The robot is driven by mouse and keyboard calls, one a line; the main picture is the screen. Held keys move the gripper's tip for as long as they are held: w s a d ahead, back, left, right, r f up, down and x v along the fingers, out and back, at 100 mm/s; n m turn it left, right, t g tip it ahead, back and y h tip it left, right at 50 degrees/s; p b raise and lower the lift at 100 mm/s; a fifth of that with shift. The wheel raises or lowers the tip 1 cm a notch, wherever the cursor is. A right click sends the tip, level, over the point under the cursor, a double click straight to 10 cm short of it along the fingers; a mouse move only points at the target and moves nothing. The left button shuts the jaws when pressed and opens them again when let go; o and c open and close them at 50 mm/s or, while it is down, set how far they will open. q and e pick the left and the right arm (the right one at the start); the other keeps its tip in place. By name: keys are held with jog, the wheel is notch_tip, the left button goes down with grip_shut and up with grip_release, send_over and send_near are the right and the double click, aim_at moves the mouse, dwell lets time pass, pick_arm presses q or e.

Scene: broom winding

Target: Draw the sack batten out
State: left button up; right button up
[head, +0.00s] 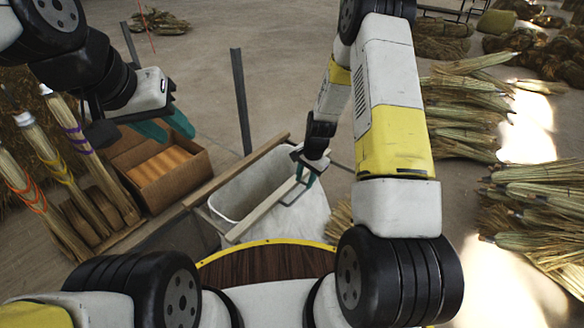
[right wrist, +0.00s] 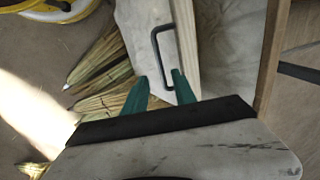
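The sack batten (head: 262,212) is a pale wooden strip lying slantwise across the mouth of the white sack (head: 312,218). A dark wire handle (right wrist: 156,52) stands on the batten, clearer in the right wrist view. My right gripper (head: 306,178) is at the batten's far end. In the right wrist view its green fingers (right wrist: 160,78) are apart, at the near end of the handle. I cannot tell whether they touch it. My left gripper (head: 168,128) is open and empty, above and beside the cardboard box, away from the sack.
A cardboard box (head: 128,160) with an orange-brown block stands left of the sack. Brooms with coloured bindings (head: 72,140) stand at far left. A brown wooden rail (head: 236,172) runs behind the sack and a metal post (head: 240,100) rises beyond. Straw bundles (head: 535,205) lie right.

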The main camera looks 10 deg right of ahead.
aim_at(300, 195)
jog(key=f, duration=0.5)
jog(key=w+a+f, duration=0.1)
jog(key=f, duration=0.1)
jog(key=shift+f, duration=0.2)
grip_shut()
dwell(1.2)
